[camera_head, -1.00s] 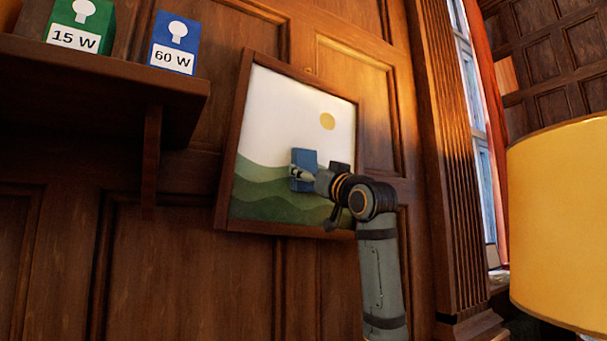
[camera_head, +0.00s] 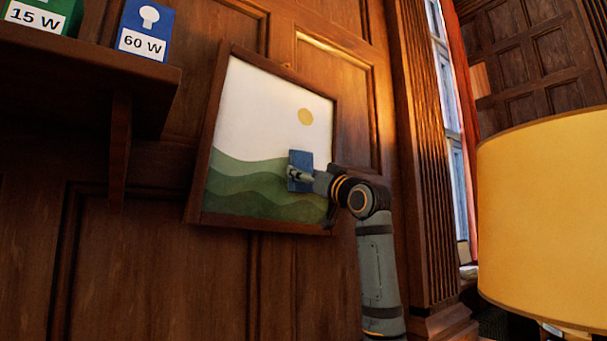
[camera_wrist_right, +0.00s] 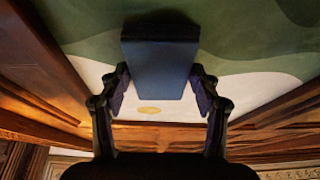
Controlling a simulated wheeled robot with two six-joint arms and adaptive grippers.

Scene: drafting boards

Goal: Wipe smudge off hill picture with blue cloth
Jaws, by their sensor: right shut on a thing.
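The hill picture (camera_head: 240,125) hangs on the wood-panelled wall in a brown frame, with green hills, a pale sky and a yellow sun. My right gripper (camera_head: 299,175) is shut on the blue cloth (camera_head: 303,159), a block-like piece, in front of the picture's right part, below the sun. In the right wrist view the cloth (camera_wrist_right: 160,65) sits between both fingers, with green hills and pale sky behind it. I cannot tell whether it touches the picture. No smudge shows; the cloth and gripper hide part of the surface. My left gripper is not in view.
A dark wooden shelf (camera_head: 70,88) at the upper left bears a green 15 W box (camera_head: 40,14) and a blue 60 W box (camera_head: 145,30). A yellow lampshade (camera_head: 545,220) stands at the right, near a window (camera_head: 447,120).

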